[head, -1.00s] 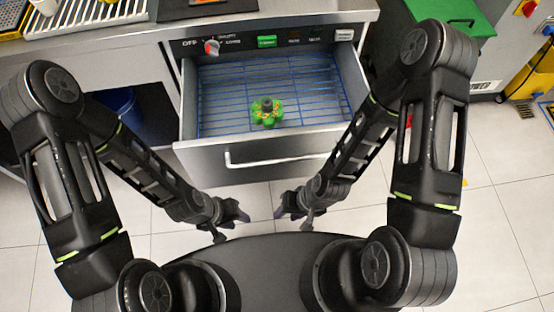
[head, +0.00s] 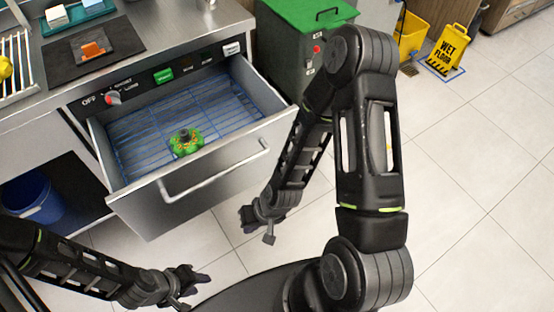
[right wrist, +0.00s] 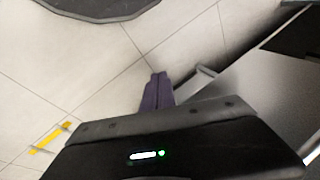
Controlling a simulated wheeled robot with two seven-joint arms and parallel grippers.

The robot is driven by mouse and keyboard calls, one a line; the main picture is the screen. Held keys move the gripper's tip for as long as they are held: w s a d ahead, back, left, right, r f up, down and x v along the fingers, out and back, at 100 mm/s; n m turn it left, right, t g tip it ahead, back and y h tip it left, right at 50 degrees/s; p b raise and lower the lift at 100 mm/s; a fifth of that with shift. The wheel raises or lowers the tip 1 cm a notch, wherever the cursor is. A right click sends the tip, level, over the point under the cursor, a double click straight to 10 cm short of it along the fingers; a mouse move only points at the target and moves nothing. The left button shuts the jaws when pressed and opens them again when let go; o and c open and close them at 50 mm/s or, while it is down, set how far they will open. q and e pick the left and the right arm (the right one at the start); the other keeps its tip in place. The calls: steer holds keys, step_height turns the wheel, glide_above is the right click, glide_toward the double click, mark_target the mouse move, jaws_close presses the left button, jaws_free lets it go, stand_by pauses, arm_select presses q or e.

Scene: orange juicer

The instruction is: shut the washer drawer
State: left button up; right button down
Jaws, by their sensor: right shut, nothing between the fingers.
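The washer drawer (head: 215,190) is pulled out from the steel counter unit, with a bar handle on its front. A blue wire rack (head: 130,140) lines it, and a green object (head: 186,142) sits inside. My right gripper (head: 246,218) is shut and empty, in front of the drawer's right part and apart from it. In the right wrist view its purple fingers (right wrist: 157,92) are together, with the grey drawer front (right wrist: 255,85) to the right. My left gripper (head: 200,280) is low, in front of the drawer and apart from it; its finger gap is too small to judge.
A control panel (head: 150,80) with a red knob and green button runs above the drawer. A blue bin (head: 32,195) stands under the counter at left. A green-lidded bin (head: 305,20) stands behind right. A yellow wet-floor sign (head: 447,48) is farther right. Floor at right is clear.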

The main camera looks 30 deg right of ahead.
steer(key=w+d+r+n+t+h+b, duration=0.1)
steer(key=w+d+r+b, duration=0.2)
steer(key=d, duration=0.4)
steer(key=w+d+r+t+h+b, duration=0.1)
steer(key=w+d+b, duration=0.25)
steer(key=d, duration=0.35)
steer(key=w+d+r+n+t+b, duration=0.1)
steer(key=w+d+r+b, duration=0.1)
steer(key=w+d, duration=0.3)
steer(key=s+d+r+n+b, duration=0.3)
steer(key=d+r+n, duration=0.35)
steer(key=r, duration=0.25)
steer(key=s+a+r+n+y, duration=0.2)
steer(key=a+r+n, duration=0.3)
steer(key=n, duration=0.7)
steer(key=shift+s+a+r+y, duration=0.15)
steer(key=shift+s+r+y, duration=0.15)
steer(key=shift+r+y, duration=0.35)
steer(key=shift+f+b, duration=0.15)
steer(key=shift+b, duration=0.15)
